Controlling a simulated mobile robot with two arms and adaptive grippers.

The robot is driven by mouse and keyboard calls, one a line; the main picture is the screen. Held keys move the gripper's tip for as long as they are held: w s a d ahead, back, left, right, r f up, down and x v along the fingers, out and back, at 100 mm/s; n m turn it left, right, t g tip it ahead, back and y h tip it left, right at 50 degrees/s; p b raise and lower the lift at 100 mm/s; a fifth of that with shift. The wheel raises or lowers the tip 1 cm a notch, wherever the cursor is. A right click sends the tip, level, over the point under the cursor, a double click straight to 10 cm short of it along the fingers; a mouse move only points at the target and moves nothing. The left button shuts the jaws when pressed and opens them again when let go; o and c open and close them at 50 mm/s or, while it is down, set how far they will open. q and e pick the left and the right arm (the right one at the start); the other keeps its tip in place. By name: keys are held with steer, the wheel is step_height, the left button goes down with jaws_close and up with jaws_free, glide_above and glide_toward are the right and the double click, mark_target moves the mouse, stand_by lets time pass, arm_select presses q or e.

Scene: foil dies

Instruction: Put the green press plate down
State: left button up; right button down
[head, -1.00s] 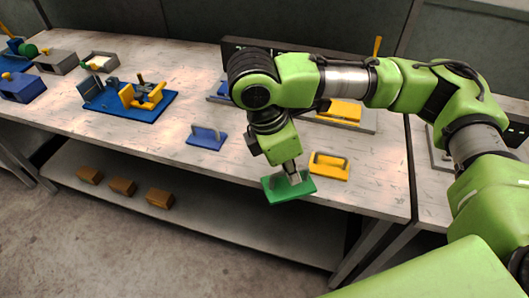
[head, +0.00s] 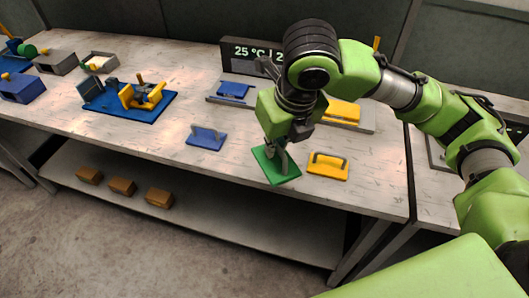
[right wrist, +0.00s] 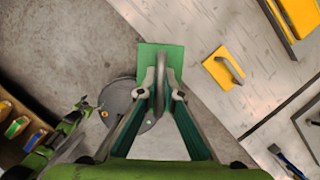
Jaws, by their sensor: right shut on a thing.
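The green press plate (head: 280,172) hangs from my right gripper (head: 276,156) near the front edge of the table, left of the yellow plate. In the right wrist view the fingers of my right gripper (right wrist: 161,92) are shut on the upright handle of the green plate (right wrist: 150,55). The grey floor and part of the table edge show behind the plate there, and I cannot tell whether it touches the tabletop. My left gripper does not show in the head view; a small green arm with a dark end at the lower left of the wrist view is too small to read.
A yellow handled plate (head: 328,166) lies close to the right, and a blue one (head: 206,138) to the left. A blue base with a yellow fixture (head: 130,100) stands further left. A dark display (head: 240,55) stands behind. Bare tabletop lies between the blue and green plates.

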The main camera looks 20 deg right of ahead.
steer(key=shift+w+n, duration=0.3)
steer(key=shift+w, duration=0.2)
steer(key=w+f+p, duration=0.1)
steer(key=w+f, duration=0.2)
steer(key=w, duration=0.1)
steer(key=w+d+f, duration=0.1)
steer(key=w+f, duration=0.2)
steer(key=w, duration=0.1)
steer(key=w+f+p, duration=0.1)
steer(key=w+f, duration=0.2)
steer(key=w, duration=0.1)
steer(key=shift+w+d+f+p, duration=0.1)
steer(key=shift+w+d+p, duration=0.25)
steer(key=x, duration=0.1)
steer(key=p+x, duration=0.1)
steer(key=shift+s+d+f, duration=0.1)
steer(key=shift+s+f, duration=0.05)
steer(key=shift+f, duration=0.65)
steer(key=shift+f, duration=0.1)
steer(key=c, duration=2.2)
jaws_free()
steer(key=shift+f, duration=0.1)
steer(key=shift+s, duration=0.1)
